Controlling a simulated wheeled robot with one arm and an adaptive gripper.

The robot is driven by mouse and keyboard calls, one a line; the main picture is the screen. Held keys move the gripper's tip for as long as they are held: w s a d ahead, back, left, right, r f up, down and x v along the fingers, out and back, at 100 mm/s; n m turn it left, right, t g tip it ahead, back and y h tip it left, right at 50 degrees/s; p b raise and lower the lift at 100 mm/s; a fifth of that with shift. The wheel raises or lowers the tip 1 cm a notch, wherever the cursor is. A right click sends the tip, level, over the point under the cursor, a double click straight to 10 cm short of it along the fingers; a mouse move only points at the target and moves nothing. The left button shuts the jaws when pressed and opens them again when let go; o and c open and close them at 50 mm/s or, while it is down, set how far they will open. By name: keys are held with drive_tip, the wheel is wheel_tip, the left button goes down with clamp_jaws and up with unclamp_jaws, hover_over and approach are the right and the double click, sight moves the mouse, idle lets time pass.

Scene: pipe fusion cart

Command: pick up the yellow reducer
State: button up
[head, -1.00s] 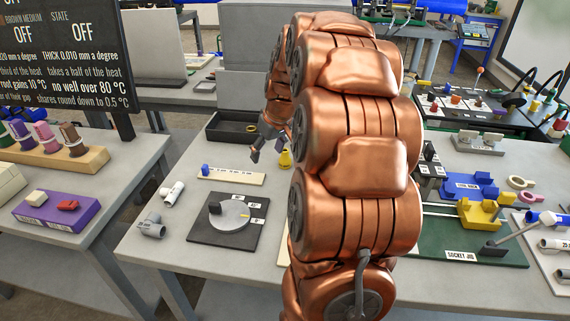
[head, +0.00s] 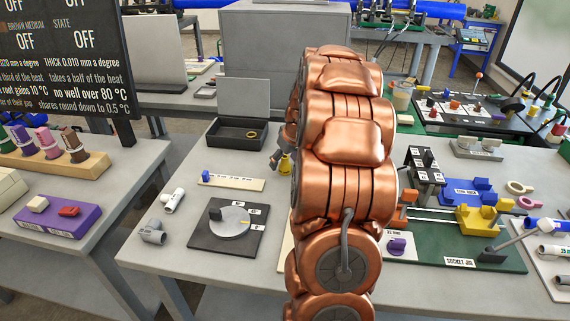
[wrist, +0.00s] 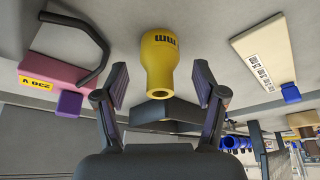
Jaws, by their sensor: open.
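The yellow reducer (wrist: 158,62) stands on the table, a flared piece with a narrower open neck and dark lettering. In the wrist view it lies between and just beyond the spread fingers of my gripper (wrist: 160,84), with a visible gap on each side. In the head view the reducer (head: 285,166) shows just left of my arm, partly hidden. My gripper (head: 275,158) is open and empty beside it there, mostly hidden by my copper arm.
A black tray (head: 221,143) with a yellow ring lies behind. A white labelled strip (head: 234,182) and a dark plate with a dial (head: 207,240) are to the left. A purple-pink block (wrist: 52,78) with a black handle is near in the wrist view. The green socket jig (head: 500,247) stands right.

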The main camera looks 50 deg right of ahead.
drive_tip(key=shift+x, duration=0.9)
drive_tip(key=shift+c, duration=0.3)
drive_tip(key=c, duration=1)
